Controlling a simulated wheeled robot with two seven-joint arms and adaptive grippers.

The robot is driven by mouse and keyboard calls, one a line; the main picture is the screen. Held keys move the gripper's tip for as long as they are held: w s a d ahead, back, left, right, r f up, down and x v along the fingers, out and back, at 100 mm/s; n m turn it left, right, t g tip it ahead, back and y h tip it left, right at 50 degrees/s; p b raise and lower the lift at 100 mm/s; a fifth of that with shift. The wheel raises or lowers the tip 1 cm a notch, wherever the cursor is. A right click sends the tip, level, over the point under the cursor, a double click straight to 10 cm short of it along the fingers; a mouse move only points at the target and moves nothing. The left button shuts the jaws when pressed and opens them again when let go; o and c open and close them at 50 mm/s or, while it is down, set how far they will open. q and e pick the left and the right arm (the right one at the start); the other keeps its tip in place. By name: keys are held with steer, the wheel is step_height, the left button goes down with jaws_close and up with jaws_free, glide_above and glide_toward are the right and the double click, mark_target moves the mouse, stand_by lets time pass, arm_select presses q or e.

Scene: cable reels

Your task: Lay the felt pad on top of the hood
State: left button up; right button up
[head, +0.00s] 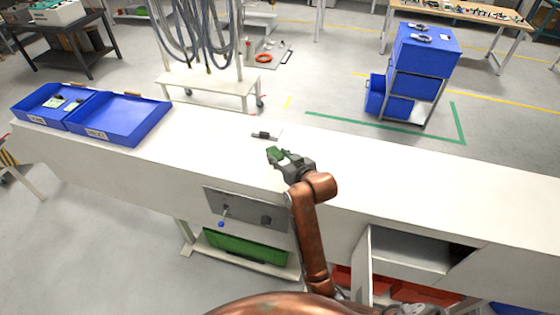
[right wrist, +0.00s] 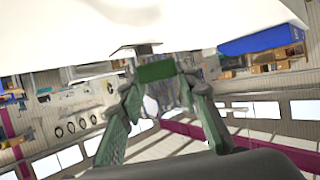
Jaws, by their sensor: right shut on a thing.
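My right gripper (head: 278,156) reaches over the white bench and also shows in the right wrist view (right wrist: 157,78). It is shut on a small green piece, which I take as the felt pad (right wrist: 156,72), held between the fingertips. In the head view the pad is hard to tell from the greenish fingers. Just beyond the gripper, a small dark block on a thin light plate (head: 264,135) lies on the bench. A plate edge (right wrist: 137,50) shows past the pad in the right wrist view. I cannot tell for certain which thing is the hood. My left gripper is not in view.
Two blue trays (head: 118,120) stand at the left of the white bench (head: 400,180). A grey panel with a blue-tipped lever (head: 235,208) is on its front. An open cabinet door (head: 362,262) is at lower right. The bench top right of the gripper is clear.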

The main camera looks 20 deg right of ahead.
mark_target(279, 157)
steer(key=w+f, duration=0.2)
steer(key=f, duration=0.1)
steer(key=shift+w+d+f, duration=0.1)
steer(key=shift+w+d, duration=0.2)
steer(key=shift+d, duration=0.05)
step_height(279, 157, down, 2)
steer(key=shift+w+f+p, duration=0.15)
steer(key=shift+f+p, duration=0.05)
steer(key=shift+p, duration=0.2)
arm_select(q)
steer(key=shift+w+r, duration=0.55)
arm_select(e)
steer(key=shift+f, duration=0.45)
steer(key=shift+f, duration=0.2)
steer(key=o, duration=0.8)
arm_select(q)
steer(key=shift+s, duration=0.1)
arm_select(e)
steer(key=shift+r, duration=0.15)
